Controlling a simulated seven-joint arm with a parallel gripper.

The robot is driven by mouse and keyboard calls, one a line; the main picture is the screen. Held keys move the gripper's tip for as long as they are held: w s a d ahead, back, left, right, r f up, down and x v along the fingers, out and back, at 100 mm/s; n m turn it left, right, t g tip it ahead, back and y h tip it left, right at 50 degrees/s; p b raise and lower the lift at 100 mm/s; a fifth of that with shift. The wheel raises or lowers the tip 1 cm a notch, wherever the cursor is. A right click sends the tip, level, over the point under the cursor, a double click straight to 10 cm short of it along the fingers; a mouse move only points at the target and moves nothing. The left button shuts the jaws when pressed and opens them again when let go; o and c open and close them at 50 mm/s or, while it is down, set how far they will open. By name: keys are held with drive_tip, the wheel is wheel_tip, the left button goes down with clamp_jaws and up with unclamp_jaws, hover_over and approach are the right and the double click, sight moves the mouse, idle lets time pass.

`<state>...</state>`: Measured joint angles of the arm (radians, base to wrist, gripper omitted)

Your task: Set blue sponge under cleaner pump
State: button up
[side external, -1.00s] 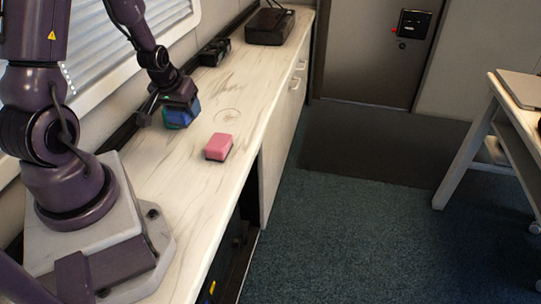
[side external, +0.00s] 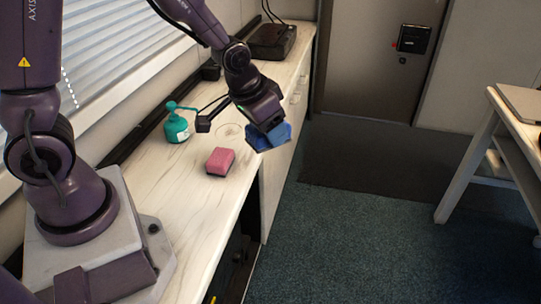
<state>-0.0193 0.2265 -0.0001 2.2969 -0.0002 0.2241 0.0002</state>
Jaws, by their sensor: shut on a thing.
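The blue sponge (side external: 272,139) is held in my gripper (side external: 266,124), tilted, over or just past the front edge of the counter in the picture. My gripper is shut on it; the fingertips are partly hidden by the wrist and the sponge. The cleaner pump (side external: 177,127) is a teal bottle with a pump head and a pale label. It stands upright on the counter near the wall side, left of my gripper and apart from it.
A pink sponge (side external: 220,161) lies on the counter (side external: 172,185) between the bottle and the front edge. A faint circle (side external: 230,130) marks the counter behind it. A dark box (side external: 271,42) sits at the far end. The near counter is clear.

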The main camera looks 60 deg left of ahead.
drive_tip(key=w+a+f+n+g+y, duration=0.1)
drive_tip(key=a+f+n, duration=0.3)
drive_tip(key=a, duration=0.7)
drive_tip(key=w+a+f+n+y, duration=0.2)
drive_tip(key=a+f+n, duration=0.1)
drive_tip(key=a, duration=0.8)
drive_tip(key=n+g+y, duration=0.1)
drive_tip(key=n+g, duration=0.1)
drive_tip(key=n, duration=0.4)
hover_over(217, 121)
drive_tip(key=d, duration=0.1)
drive_tip(key=shift+f, duration=0.65)
drive_tip(key=f, duration=0.9)
drive_tip(key=shift+s+d+f, duration=0.15)
drive_tip(key=shift+s+f, duration=0.05)
drive_tip(key=shift+s, duration=0.05)
drive_tip(key=shift+f, duration=0.2)
drive_tip(key=o, duration=0.9)
drive_tip(key=shift+r, duration=0.15)
